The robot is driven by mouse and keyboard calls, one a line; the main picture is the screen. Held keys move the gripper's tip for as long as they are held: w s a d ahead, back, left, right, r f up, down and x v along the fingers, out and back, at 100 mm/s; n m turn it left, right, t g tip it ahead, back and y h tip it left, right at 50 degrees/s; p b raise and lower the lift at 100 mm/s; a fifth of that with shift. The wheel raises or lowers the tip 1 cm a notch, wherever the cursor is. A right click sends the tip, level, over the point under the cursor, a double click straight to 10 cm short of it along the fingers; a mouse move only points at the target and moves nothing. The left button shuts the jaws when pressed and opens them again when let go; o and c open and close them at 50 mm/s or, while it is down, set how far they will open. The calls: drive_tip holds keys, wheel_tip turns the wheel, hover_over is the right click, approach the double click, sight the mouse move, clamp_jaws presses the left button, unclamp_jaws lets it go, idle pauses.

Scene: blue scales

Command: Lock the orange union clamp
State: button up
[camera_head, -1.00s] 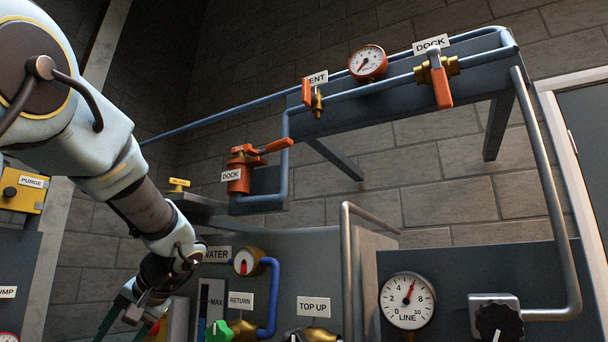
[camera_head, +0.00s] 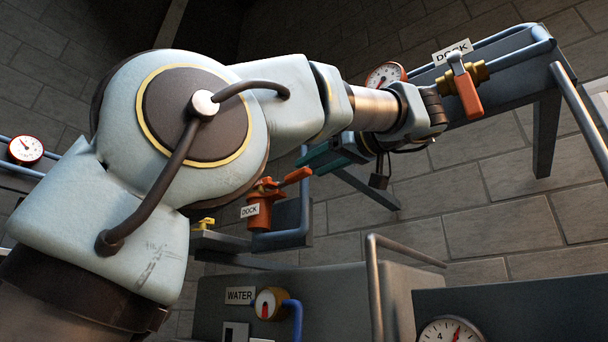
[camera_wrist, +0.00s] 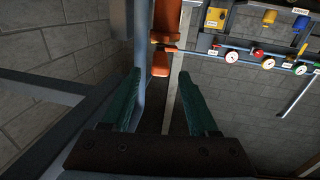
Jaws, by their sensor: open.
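My gripper (camera_head: 306,165) has teal fingers and comes from the right, close to the lever's end in the picture. In the wrist view my gripper (camera_wrist: 160,73) is open and empty, with orange parts of the clamp (camera_wrist: 160,64) showing between and beyond the fingertips. I cannot tell whether the fingers touch the lever.
A blue-grey pipe (camera_head: 305,205) rises beside the clamp. An orange-handled valve (camera_head: 465,92) and a gauge (camera_head: 384,76) are on the upper panel, behind and beside my wrist. A yellow handle (camera_head: 203,222) is left of the clamp. A WATER valve (camera_head: 270,303) is below.

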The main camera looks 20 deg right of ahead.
sight(298, 175)
drive_tip(key=p+x, duration=0.2)
drive_tip(key=x, duration=0.3)
drive_tip(key=shift+w+r, duration=0.1)
drive_tip(key=shift+r, duration=0.05)
drive_tip(key=shift+w+a, duration=0.2)
drive_tip(key=shift+w, duration=0.2)
drive_tip(key=shift+c, duration=0.2)
clamp_jaws()
idle(0.8)
